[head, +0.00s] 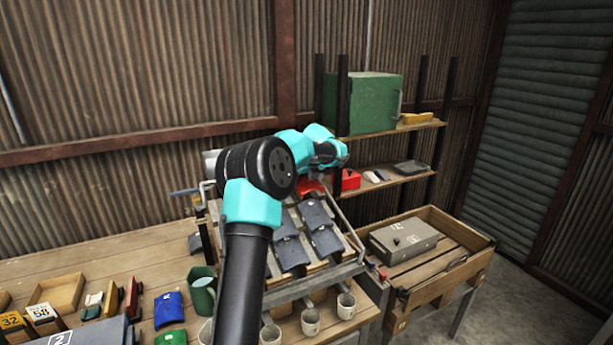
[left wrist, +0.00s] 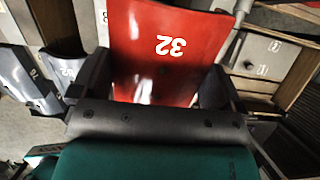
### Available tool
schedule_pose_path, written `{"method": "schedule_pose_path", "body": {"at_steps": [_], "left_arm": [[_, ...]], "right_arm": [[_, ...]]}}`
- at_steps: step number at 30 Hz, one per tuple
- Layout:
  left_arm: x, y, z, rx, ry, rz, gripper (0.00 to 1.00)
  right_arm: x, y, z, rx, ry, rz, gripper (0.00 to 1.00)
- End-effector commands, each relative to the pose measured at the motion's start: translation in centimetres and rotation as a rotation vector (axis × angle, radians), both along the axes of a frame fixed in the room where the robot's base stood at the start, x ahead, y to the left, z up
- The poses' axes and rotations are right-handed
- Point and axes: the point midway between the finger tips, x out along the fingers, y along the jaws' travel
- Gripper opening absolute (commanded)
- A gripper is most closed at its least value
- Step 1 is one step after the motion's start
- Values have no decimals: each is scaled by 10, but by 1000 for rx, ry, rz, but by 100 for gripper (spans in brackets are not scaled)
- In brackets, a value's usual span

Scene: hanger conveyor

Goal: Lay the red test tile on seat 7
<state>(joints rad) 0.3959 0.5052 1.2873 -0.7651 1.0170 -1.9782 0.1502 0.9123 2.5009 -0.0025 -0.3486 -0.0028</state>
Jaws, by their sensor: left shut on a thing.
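The red tile (left wrist: 165,45), marked 32, fills the upper middle of the left wrist view, upside down there. My left gripper (left wrist: 150,82) is shut on it, with a dark finger at each side. In the head view the red tile (head: 311,187) shows only as a small patch below my left gripper (head: 318,178), over the upper part of a sloped rack (head: 340,273). The rack carries several dark grey tiles (head: 322,232). Dark tiles (left wrist: 28,80) also show at the left of the wrist view. I cannot read which place is seat 7. My right gripper is out of view.
Cups (head: 310,318) stand below the rack's front. A wooden crate (head: 455,275) with a grey box (head: 403,240) is at the right. A shelf (head: 400,178) holding a red box (head: 349,180) and a green cabinet (head: 374,103) stand behind. Blue and green items lie front left.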

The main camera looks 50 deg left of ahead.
Motion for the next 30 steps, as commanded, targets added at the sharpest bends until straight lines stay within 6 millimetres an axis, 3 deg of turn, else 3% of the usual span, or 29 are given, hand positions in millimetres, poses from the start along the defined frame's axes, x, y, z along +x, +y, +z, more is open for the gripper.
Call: {"method": "schedule_pose_path", "body": {"at_steps": [15,29,30], "left_arm": [[2,7,-37,1,0,0,63],[2,7,-43,1,-1,0,63],[2,7,-43,1,-1,0,95]], "right_arm": [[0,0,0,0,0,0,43],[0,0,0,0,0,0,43],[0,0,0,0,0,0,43]]}}
